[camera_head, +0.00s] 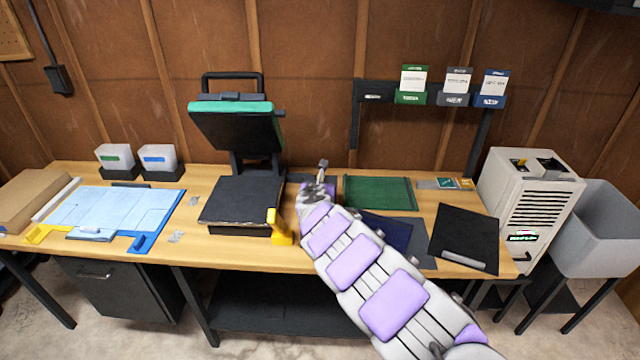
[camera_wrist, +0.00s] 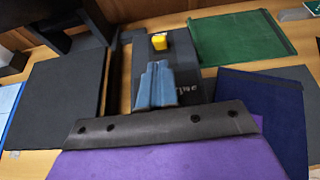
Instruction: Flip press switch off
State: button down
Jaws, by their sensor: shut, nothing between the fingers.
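The heat press stands left of centre in the head view, with its upper plate (camera_head: 238,132) raised and tilted above the dark lower plate (camera_head: 243,197). In the wrist view a dark box (camera_wrist: 190,58) with a small yellow switch (camera_wrist: 159,41) on it lies beyond my fingers, right of the press's lower plate (camera_wrist: 62,95). Whether the switch is on or off I cannot tell. My gripper (camera_wrist: 156,72) is shut and empty, its fingertips just short of the yellow switch; contact is not visible. In the head view my gripper (camera_head: 322,168) reaches over the bench and largely hides the box.
A green sheet (camera_head: 380,193) and a navy sheet (camera_head: 388,230) lie right of my arm. A yellow piece (camera_head: 279,228) stands at the press's front right corner. A black board (camera_head: 465,238) lies farther right. Card holders (camera_head: 452,98) hang on the rack behind.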

jog(key=shift+x, duration=2.6)
jog(key=shift+w+d+f, duration=0.1)
jog(key=shift+w+f, duration=0.2)
jog(key=shift+w, duration=0.25)
jog(key=shift+r+p, duration=0.3)
jog(key=shift+p, duration=1.1)
jog(key=shift+w+f+g, duration=0.1)
jog(key=shift+g, duration=0.2)
